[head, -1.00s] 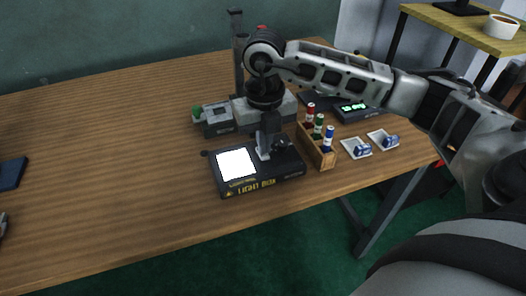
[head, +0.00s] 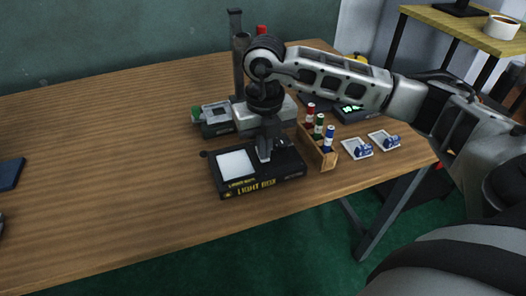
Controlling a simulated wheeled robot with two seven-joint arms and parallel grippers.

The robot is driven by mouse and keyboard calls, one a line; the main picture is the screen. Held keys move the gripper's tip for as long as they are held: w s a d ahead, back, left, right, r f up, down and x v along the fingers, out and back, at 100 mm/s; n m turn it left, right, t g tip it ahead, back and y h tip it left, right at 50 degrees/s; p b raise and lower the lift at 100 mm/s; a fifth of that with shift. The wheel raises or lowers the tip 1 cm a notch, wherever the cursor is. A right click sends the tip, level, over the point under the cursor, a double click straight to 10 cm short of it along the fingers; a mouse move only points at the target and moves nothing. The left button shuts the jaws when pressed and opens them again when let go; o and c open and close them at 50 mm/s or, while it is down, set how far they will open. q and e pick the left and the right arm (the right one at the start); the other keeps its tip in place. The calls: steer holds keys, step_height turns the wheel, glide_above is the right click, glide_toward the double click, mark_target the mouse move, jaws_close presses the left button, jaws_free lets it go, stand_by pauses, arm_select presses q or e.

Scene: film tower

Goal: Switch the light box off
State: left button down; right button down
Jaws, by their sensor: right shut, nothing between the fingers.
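The light box (head: 262,189) is a black slab with yellow "LIGHT BOX" lettering, lying near the table's front edge. Its square panel (head: 237,165) on the left is dull pale grey and does not glow. My right gripper (head: 265,157) points down at the right half of the box top, shut and empty. Its tips are at or just above the box; I cannot tell whether they touch. The switch is hidden behind the gripper or too small to make out. My left gripper is not in view.
A wooden rack (head: 318,149) with red, green and blue bottles stands close right of the box. White trays (head: 357,148) with small blue-and-white items lie beyond it. A grey device with a column (head: 238,70) stands behind. The table's left side is mostly clear.

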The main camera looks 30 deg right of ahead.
step_height(320, 180, up, 7)
steer(key=p, duration=0.5)
stand_by(0.7)
